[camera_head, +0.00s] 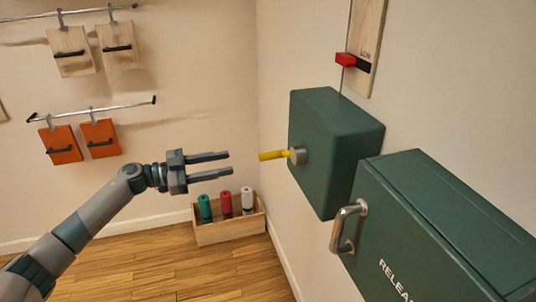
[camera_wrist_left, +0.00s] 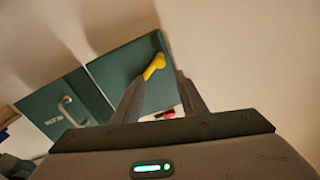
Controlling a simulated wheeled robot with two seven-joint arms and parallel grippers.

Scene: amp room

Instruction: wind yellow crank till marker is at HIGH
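The yellow crank (camera_head: 272,155) sticks out from a metal hub on the front of a dark green box (camera_head: 335,130) on the right wall. It also shows in the left wrist view (camera_wrist_left: 155,66), beyond my fingertips. A red marker (camera_head: 346,60) sits low on a wooden scale board (camera_head: 366,30), beside the word LOW. The upper part of the board is out of view. My left gripper (camera_head: 229,164) is open and empty, a short way left of the crank, with its fingers pointing at it. My right gripper is not in view.
A green cabinet (camera_head: 440,215) with a metal handle (camera_head: 346,226) and partly cut-off lettering is at the lower right. A wooden box (camera_head: 230,232) with several coloured cylinders stands on the floor. Boards hang on rails at the left. Space between gripper and crank is clear.

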